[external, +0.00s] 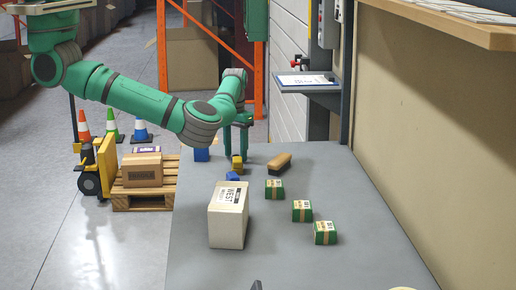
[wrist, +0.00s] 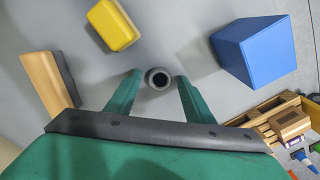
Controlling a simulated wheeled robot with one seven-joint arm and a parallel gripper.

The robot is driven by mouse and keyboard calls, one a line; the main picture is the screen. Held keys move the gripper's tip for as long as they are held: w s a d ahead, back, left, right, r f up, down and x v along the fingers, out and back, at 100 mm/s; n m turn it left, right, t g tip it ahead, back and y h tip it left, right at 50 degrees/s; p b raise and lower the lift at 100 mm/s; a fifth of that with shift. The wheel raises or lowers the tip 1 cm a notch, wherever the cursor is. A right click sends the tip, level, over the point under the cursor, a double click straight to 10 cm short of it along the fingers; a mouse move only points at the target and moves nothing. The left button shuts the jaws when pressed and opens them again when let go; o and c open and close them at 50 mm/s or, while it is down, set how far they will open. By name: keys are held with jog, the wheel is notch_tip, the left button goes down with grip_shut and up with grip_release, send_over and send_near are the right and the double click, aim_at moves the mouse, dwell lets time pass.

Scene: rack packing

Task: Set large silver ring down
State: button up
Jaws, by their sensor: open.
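My gripper (wrist: 158,76) is open above the grey table, its two green fingers spread apart. Between the fingertips in the wrist view is a small round grey piece (wrist: 158,84) with a dark centre. It looks like the silver ring seen from above, with a visible gap to each finger. I cannot tell its height over the table or whether it touches it. In the external view my gripper (external: 238,153) points down at the table's far part, behind a yellow block (external: 237,164). I cannot make out the ring there.
A blue block (wrist: 253,53) and a wooden brush (wrist: 48,82) flank the gripper. A small blue block (external: 232,176), a white box (external: 228,216) and green boxes (external: 302,211) stand nearer the camera. A pallet (external: 146,199) stands left.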

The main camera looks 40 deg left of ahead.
notch_tip(320, 180, up, 12)
jog(key=a+f+m+t+y, duration=0.1)
jog(key=a+f+t+y, duration=0.2)
jog(key=a, duration=0.9)
jog(key=w+a+t+y, duration=0.1)
jog(key=a+t+y, duration=0.25)
jog(key=a, duration=0.75)
jog(key=a+f+m+t+y, duration=0.1)
jog(key=a+f+t+y, duration=0.2)
jog(key=a, duration=0.9)
jog(key=s+d+f+m+t+h, duration=0.1)
jog(key=s+d+f+t+h, duration=0.15)
jog(key=s, duration=0.45)
jog(key=s+d+f+m+t+h, duration=0.1)
jog(key=s+d+f+m+h, duration=0.2)
jog(key=s, duration=0.5)
jog(key=s+d+f+t+h, duration=0.2)
jog(key=s+d+f, duration=0.1)
jog(key=s+d, duration=0.3)
jog(key=s+d+r+n, duration=0.2)
jog(key=s+d, duration=0.1)
jog(key=s, duration=0.3)
jog(key=s+d+r+n+h, duration=0.1)
jog(key=s+d+n, duration=0.1)
jog(key=s, duration=0.5)
jog(key=s+d+r+n+h, duration=0.1)
jog(key=s+d+r+n, duration=0.1)
jog(key=s+d, duration=0.2)
jog(key=v, duration=0.3)
jog(key=shift+s, duration=0.2)
